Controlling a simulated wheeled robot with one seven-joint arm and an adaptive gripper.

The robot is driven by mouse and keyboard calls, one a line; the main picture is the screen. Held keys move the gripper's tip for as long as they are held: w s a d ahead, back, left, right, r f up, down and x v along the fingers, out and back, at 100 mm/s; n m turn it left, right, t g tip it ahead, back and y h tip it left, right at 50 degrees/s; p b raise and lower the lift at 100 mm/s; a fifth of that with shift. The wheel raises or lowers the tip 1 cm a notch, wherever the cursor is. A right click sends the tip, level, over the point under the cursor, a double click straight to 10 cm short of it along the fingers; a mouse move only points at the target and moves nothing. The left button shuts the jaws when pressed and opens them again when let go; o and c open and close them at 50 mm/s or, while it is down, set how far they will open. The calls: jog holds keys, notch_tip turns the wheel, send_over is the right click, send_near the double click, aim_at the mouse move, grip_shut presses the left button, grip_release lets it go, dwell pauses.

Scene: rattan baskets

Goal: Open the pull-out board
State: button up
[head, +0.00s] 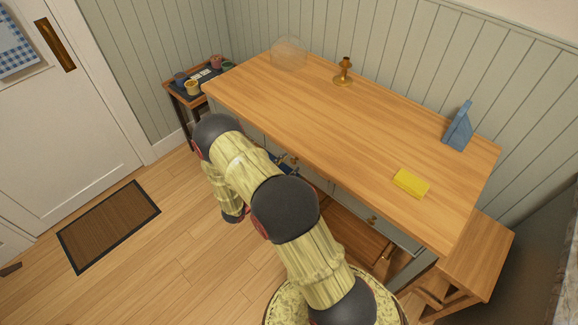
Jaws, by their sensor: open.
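The wooden table (320,108) has a grey-green front with drawers under its top. A small knob (372,219) shows on the front at the right. I cannot make out the pull-out board for certain; my arm covers much of the front. My gripper (285,164) is partly visible just past my arm, close to the table's front and below the edge of the top. It is open. Its fingertips are small and partly hidden, and I cannot tell whether they touch anything.
A small side table (173,88) holds cups. A stool (478,255) stands right.

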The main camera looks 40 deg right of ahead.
jog(key=shift+d, duration=0.55)
grip_shut()
dwell(0.6)
